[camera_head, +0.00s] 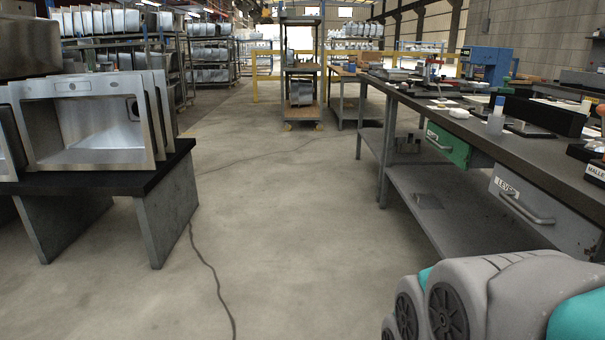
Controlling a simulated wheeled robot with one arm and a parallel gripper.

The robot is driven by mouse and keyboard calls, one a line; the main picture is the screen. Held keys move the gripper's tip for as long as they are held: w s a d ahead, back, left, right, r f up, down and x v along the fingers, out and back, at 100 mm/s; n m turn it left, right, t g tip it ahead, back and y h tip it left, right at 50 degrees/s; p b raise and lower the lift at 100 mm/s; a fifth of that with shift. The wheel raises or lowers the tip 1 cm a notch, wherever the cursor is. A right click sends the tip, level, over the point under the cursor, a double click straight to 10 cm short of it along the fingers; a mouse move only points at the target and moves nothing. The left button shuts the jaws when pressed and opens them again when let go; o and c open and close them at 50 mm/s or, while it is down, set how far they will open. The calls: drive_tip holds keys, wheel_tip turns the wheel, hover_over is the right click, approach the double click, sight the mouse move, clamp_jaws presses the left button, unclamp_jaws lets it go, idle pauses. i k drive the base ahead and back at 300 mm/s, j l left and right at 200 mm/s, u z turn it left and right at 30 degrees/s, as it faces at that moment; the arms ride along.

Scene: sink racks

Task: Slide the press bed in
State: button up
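A blue machine (488,62) that looks like a small press stands at the far end of the workbench (515,148) on the right. It is small at this distance, and I cannot make out a separate bed on it or whether one is slid in or out. My gripper is not in view. Only a grey and teal part of my own arm shows at the bottom right corner, in front of the bench.
The bench carries several tools and bottles, with a green drawer (447,146) and a grey drawer (545,208) below. Steel sinks (100,122) stand on a low black table at left. A cable (207,264) crosses the open floor. A trolley (301,85) stands beyond.

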sight(429, 87)
drive_tip(key=i+j+z, duration=0.15)
drive_tip(key=i+z, duration=0.2)
drive_tip(key=i, duration=0.25)
drive_tip(key=i+j+z, duration=0.35)
drive_tip(key=i, duration=0.25)
drive_tip(key=i+j+z, duration=0.4)
drive_tip(key=i, duration=0.15)
